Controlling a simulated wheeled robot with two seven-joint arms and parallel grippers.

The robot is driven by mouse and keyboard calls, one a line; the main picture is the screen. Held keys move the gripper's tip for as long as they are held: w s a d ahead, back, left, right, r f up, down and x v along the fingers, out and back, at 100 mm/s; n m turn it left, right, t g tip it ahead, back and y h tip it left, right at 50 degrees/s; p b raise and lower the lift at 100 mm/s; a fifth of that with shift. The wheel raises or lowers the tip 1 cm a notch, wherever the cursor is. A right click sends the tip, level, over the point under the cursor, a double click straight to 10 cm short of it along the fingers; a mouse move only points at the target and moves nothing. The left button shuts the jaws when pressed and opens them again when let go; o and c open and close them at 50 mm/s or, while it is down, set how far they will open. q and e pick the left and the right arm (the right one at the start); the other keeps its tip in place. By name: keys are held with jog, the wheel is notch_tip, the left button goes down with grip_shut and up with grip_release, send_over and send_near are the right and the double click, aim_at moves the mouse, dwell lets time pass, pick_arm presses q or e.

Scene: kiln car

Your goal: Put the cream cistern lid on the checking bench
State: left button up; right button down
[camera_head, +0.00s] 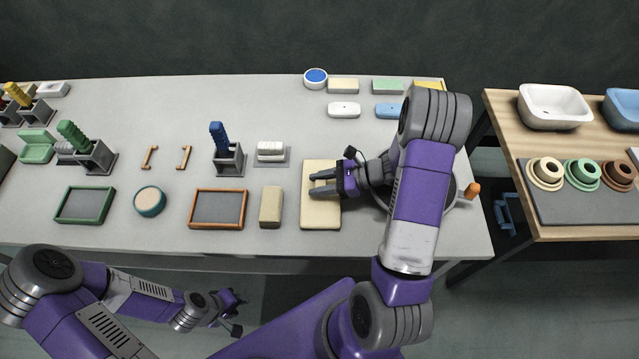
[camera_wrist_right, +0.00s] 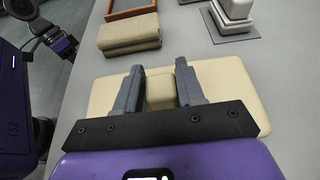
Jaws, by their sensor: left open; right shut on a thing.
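The cream cistern lid (camera_head: 320,215) is a flat slab at the front middle-right of the grey table (camera_head: 380,235). In the right wrist view the lid (camera_wrist_right: 231,84) has a raised block in its middle. My right gripper (camera_head: 319,183) is over the lid, its fingers (camera_wrist_right: 160,88) shut on that block from both sides. The lid lies flat; I cannot tell whether it rests on the table or is just above it. My left gripper (camera_head: 232,310) is open and empty in front of the table. No label shows which surface is the checking bench.
A tan block (camera_head: 270,207) lies close left of the lid, with an orange-framed tray (camera_head: 218,209) beyond it. A wood-topped bench (camera_head: 590,232) stands at the right across a gap. It bears a white basin (camera_head: 553,105) and a grey mat (camera_head: 570,209) with coloured ring pieces.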

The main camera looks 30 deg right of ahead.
jog(key=c, duration=0.7)
grip_release()
jog(key=shift+f, duration=0.1)
jog(key=shift+r, duration=0.2)
jog(key=p+v, duration=0.1)
jog(key=v, duration=1.1)
jog(key=shift+p, duration=0.35)
jog(key=shift+f, duration=0.1)
